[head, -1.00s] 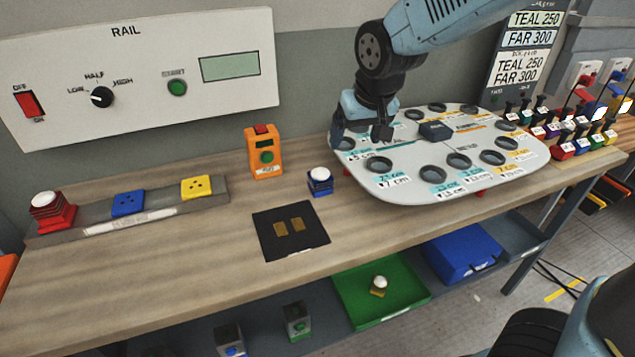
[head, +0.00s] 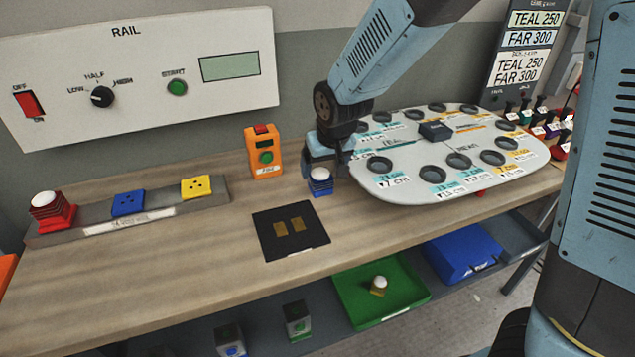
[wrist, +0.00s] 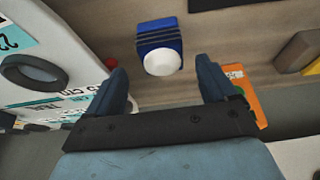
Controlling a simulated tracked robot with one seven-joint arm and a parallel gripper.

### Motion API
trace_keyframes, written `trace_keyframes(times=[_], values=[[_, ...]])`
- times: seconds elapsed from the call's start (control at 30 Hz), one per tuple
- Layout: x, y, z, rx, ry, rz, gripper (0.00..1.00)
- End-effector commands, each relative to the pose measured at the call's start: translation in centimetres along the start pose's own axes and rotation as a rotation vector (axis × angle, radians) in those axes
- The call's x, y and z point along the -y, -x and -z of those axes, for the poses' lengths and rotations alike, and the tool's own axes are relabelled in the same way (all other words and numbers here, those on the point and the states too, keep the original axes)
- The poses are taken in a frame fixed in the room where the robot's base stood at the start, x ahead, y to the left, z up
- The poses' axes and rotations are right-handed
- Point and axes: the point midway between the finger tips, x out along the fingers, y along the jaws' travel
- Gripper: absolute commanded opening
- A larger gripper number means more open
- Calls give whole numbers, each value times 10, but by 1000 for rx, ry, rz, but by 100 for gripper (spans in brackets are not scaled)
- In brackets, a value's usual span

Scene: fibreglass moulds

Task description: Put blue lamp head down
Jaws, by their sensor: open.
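The blue lamp head (head: 320,182), a ribbed blue block with a white dome, stands upright on the bench, between the orange box and the round-holed board. My gripper (head: 327,162) is open and empty, pointing down just behind and above it in the head view. In the wrist view the blue lamp head (wrist: 159,38) lies ahead, between the lines of my two spread fingers (wrist: 161,72). I cannot tell whether a finger touches it.
The grey rail (head: 175,215) holds a red lamp (head: 50,210), a blue socket (head: 128,203) and a yellow socket (head: 196,187). An orange box (head: 264,152) is close left of my gripper; the board (head: 400,187) is close right. A black mat (head: 265,242) lies in front.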

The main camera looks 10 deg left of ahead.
Motion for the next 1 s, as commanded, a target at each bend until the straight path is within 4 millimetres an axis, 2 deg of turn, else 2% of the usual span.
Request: trace_keyframes(times=[0.23, 0.6, 0.93, 1.0], values=[[1, -12, -1, 1, 1, -1, 85], [4, -52, -2, 2, 0, -1, 85], [5, -56, -1, -1, 1, 0, 85], [5, -56, -1, 0, 1, 0, 79]])
